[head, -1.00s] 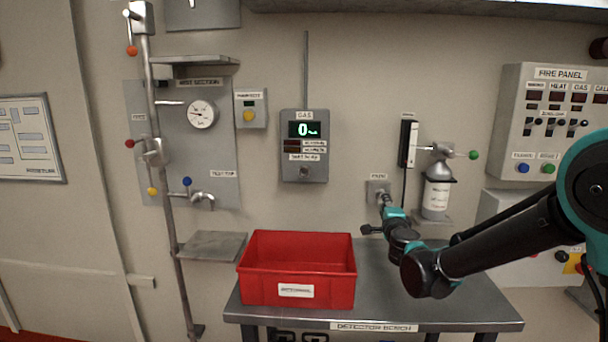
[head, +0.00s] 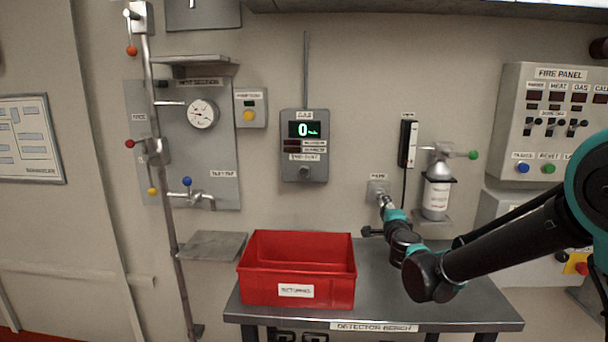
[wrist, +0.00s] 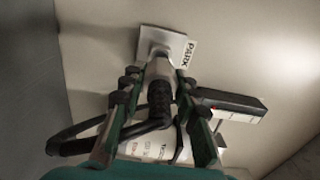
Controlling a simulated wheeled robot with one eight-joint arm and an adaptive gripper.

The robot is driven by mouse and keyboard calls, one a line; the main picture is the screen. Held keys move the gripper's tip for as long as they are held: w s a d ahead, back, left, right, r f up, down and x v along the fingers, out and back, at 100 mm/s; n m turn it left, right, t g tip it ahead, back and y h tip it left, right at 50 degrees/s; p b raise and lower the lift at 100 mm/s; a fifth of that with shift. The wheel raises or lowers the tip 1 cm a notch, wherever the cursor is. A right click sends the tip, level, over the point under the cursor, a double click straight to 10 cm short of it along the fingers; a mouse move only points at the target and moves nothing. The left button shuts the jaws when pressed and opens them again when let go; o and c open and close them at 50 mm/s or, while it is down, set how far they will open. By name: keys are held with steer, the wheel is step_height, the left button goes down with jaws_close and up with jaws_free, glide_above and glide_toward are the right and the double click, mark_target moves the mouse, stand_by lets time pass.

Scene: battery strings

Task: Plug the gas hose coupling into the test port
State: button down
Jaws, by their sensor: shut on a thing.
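The gas hose coupling (wrist: 159,95) has a dark ribbed grip and a metal front. My gripper (wrist: 158,80) is shut on it, with green-edged fingers on both sides. The coupling's metal front points at the square grey block labelled PARK (wrist: 162,42) and overlaps it; I cannot tell whether it is still seated there. A black hose curves off to the left in the wrist view. In the head view my gripper (head: 387,208) is just below the PARK block (head: 377,188). The test port (head: 304,172) appears as a small round fitting low on the grey GAS detector (head: 304,146), left of my gripper.
A red bin (head: 297,270) stands on the metal bench (head: 400,308), below the detector. A gas bottle (head: 436,194) on a bracket and a black-and-white gauge (head: 407,144) are right of the PARK block. The wall between detector and PARK block is clear.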

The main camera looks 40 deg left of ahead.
steer(key=shift+v, duration=2.35)
